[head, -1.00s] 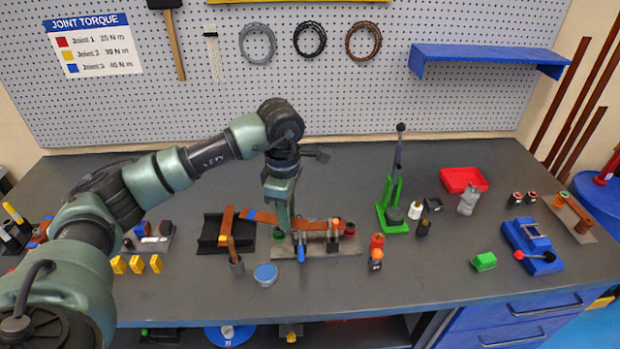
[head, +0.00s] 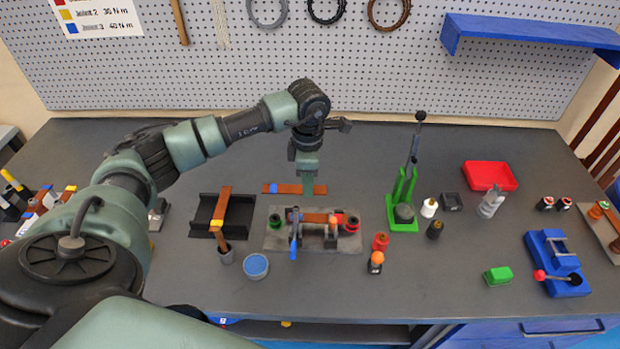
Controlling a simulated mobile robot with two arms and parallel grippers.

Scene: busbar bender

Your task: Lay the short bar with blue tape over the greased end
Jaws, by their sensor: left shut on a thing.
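The short copper-coloured bar with blue tape (head: 285,188) is in my left gripper (head: 308,188), with its blue-taped part to the left of the fingers. It lies crosswise and appears to be held just behind the fixture plate (head: 275,243), apart from it. On the fixture, another copper-coloured bar (head: 317,217) lies between a green-topped post and a red-topped post, with a blue-handled clamp (head: 294,235) near its left end. I cannot make out grease on either end. My right gripper is not in view.
A blue-topped jar (head: 256,266) is in front. A green lever press (head: 404,205) stands to the right. The front middle of the bench is clear.

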